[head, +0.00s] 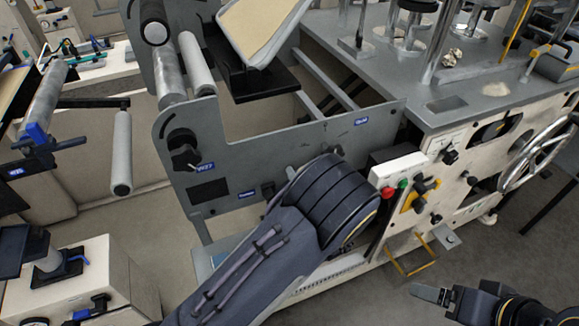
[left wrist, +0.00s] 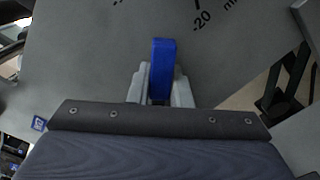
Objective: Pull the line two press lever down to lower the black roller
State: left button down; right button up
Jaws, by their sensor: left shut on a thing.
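In the left wrist view, my left gripper (left wrist: 160,92) is shut on a blue lever (left wrist: 163,62). The lever stands upright between the grey fingers, in front of a grey plate with a printed scale reading "-20". In the head view my left arm (head: 335,200) reaches up to the grey machine side plate (head: 255,150) and hides its own fingers and the lever. My right gripper (head: 432,294) is at the lower right, clear of the machine.
A control box (head: 398,172) with red and green buttons is close right of my left arm. A handwheel (head: 540,155) is at the far right. Two grey rollers (head: 197,65) are at the upper left. A white cabinet (head: 85,285) stands at the lower left. Open floor (head: 505,255) lies at the right.

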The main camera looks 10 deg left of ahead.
pick_arm(q)
jog(key=shift+w+d+f+m+p, duration=0.1)
jog(key=shift+d+f+m+p, duration=0.2)
jog(key=shift+f+m, duration=0.7)
jog(key=shift+w+d+f+m+p, duration=0.15)
jog(key=shift+f+m+p, duration=0.35)
jog(key=shift+m, duration=0.85)
jog(key=shift+w+d+f+m+p, duration=0.15)
jog(key=shift+f+m+p, duration=0.1)
jog(key=shift+f+m, duration=0.8)
jog(key=c, duration=1.3)
grip_release()
jog(key=shift+c, duration=0.2)
jog(key=shift+r, duration=0.1)
jog(key=v, duration=0.8)
jog(key=shift+b, duration=0.35)
